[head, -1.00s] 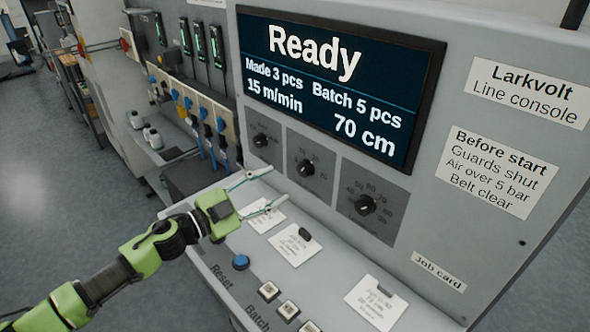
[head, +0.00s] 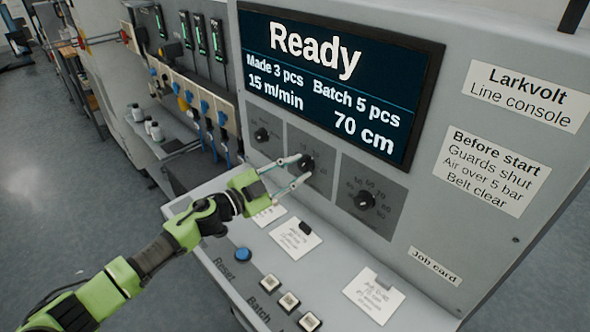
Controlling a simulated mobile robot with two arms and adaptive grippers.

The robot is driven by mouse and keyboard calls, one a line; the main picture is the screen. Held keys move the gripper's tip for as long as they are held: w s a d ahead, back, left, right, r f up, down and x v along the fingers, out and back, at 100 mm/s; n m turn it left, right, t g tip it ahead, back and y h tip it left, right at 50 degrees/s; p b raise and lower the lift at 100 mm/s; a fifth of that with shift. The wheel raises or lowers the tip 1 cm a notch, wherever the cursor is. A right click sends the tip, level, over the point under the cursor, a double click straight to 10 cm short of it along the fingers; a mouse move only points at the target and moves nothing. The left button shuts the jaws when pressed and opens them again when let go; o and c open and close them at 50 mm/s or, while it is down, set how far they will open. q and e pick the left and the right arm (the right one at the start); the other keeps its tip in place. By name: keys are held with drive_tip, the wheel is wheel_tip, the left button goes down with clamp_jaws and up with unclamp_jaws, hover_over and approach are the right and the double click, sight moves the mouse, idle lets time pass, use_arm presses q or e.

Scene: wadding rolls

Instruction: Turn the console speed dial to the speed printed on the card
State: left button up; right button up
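The console (head: 440,195) has three black dials in a row: left (head: 262,134), middle (head: 306,163) and right (head: 365,200). The right one has a scale in tens; the other scales are too small or covered to read surely. My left gripper (head: 305,167) is open at the middle dial, one finger above and one below it; contact is unclear. The screen (head: 340,75) reads "Ready", 15 m/min, 70 cm, batch 5 pcs. A white card (head: 375,295) lies on the ledge below the "Job card" label (head: 435,266); its print is too small to read surely. My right gripper is not in view.
Two more cards lie on the ledge, one (head: 295,242) in the middle and one (head: 268,213) partly behind my gripper. A blue button (head: 243,255) and several pale buttons (head: 289,302) line the ledge's front. Bottles (head: 155,131) stand at the left.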

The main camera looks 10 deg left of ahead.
use_arm(q)
drive_tip(key=shift+o, duration=0.2)
drive_tip(key=shift+m, duration=0.4)
drive_tip(key=shift+r+m+p, duration=0.1)
drive_tip(key=shift+m+p, duration=0.35)
drive_tip(key=shift+m, duration=0.45)
drive_tip(key=m, duration=0.2)
drive_tip(key=shift+m, duration=0.3)
drive_tip(key=m+p, duration=0.1)
drive_tip(key=m, duration=0.4)
drive_tip(key=shift+r+m+y, duration=0.1)
drive_tip(key=shift+m+y, duration=0.2)
drive_tip(key=shift+y, duration=0.1)
drive_tip(key=shift+m, duration=0.3)
drive_tip(key=o, duration=1.1)
